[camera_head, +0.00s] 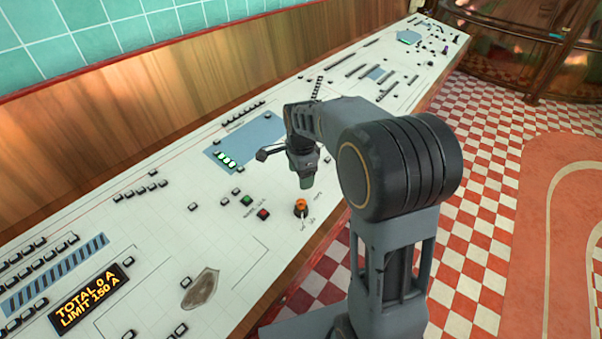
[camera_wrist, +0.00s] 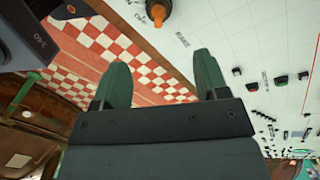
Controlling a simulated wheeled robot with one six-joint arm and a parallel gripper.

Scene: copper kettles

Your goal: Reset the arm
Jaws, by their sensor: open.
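My gripper (camera_wrist: 160,82) shows in the wrist view with its two green fingers apart and nothing between them. In the head view my gripper (camera_head: 306,181) hangs from my arm over the white control panel (camera_head: 235,285), near its front edge. An orange knob (camera_head: 301,205) on the panel is just below and in front of the gripper. The knob also shows at the top of the wrist view (camera_wrist: 158,10). I cannot tell the exact gap between the fingers and the panel.
A green button (camera_head: 247,200) and a red button (camera_head: 263,213) are left of the knob. An amber display (camera_head: 90,300) reads "TOTAL 0 A LIMIT 150 A". A wooden backboard (camera_head: 150,100) runs behind the panel. Red-and-white checkered floor (camera_head: 480,200) lies to the right.

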